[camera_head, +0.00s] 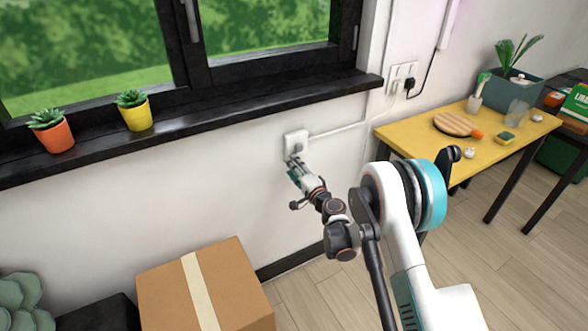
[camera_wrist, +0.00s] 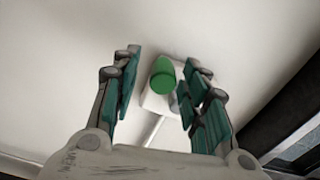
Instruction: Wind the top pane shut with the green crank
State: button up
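The green crank knob (camera_wrist: 163,77) shows in the wrist view, standing out from a white box on the wall. The white crank box (camera_head: 296,140) is below the window sill in the head view, where my gripper hides the green knob. My gripper (camera_head: 293,161) is right at the box. In the wrist view, my gripper (camera_wrist: 161,63) is open, with its teal-padded fingers on either side of the knob and a gap to the left one. The right finger is closer to the knob; I cannot tell whether it touches. The top pane is out of view.
A black window sill (camera_head: 210,115) above carries an orange pot (camera_head: 54,138) and a yellow pot (camera_head: 137,116). A cardboard box (camera_head: 215,285) stands on the floor below, left of my gripper. A yellow table (camera_head: 480,135) with small items is at the right.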

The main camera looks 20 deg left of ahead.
jog(key=shift+s, duration=0.1)
jog(key=v, duration=0.7)
jog(key=shift+d, duration=0.15)
dwell(0.4)
